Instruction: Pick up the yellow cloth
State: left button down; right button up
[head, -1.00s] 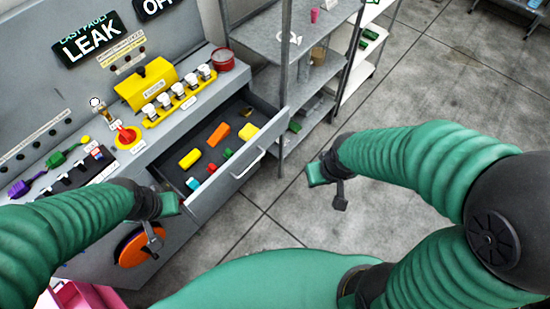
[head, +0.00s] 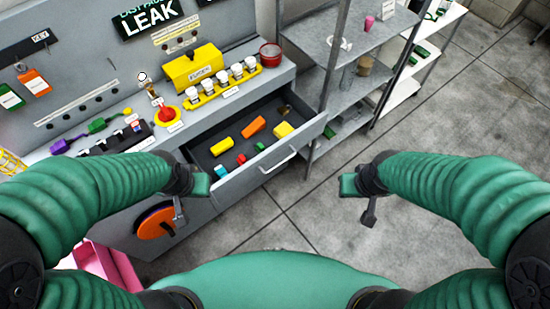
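An open drawer (head: 305,134) in the grey console holds several small coloured items. Two of them are yellow: a long rounded piece (head: 221,146) near the drawer's left side and a squarer, flatter piece (head: 283,129) near its right side. I cannot tell for sure which, if either, is cloth. My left gripper (head: 189,201) is open and empty, and appears in front of the console just left of the drawer's front corner. My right gripper (head: 358,199) is open and empty over the floor, right of the drawer.
The drawer also holds an orange piece (head: 254,127) and small red, green and cyan pieces. A yellow rack of white-capped bottles (head: 221,84) and a red tin (head: 270,55) stand on the console above. Grey metal shelves (head: 322,52) stand to the right. Floor (head: 300,215) is clear.

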aim_at(284, 129)
jog(key=u, duration=1.55)
jog(key=z, duration=1.65)
jog(key=i+l+u, duration=0.1)
jog(key=i, duration=0.35)
jog(key=i+l, duration=0.2)
jog(key=i, duration=0.2)
jog(key=j+u, duration=0.05)
